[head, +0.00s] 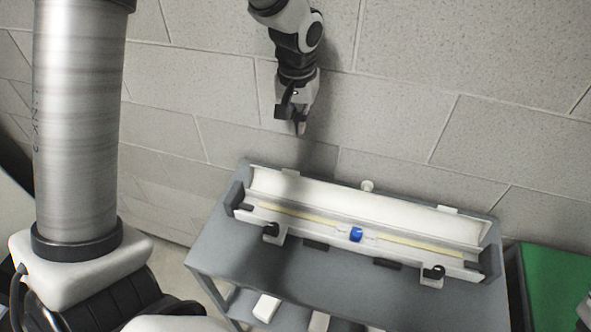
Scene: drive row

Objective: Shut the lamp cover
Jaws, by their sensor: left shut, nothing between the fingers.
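The lamp is a long fixture lying on a grey cart. Its white curved cover (365,205) stands open along the back, its pale inner side showing. In front of it, the lamp base (320,232) lies exposed, with yellowish strips and a blue piece (356,234) near the middle. Dark clips sit along the base's front edge. My left gripper (300,127) is shut and empty, pointing down. In the picture it appears above the cover's left part, apart from it.
The grey cart (218,240) has a lower level with white pieces on it. A block wall (400,90) stands behind. A green surface (555,285) is at the right, beside the cart.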

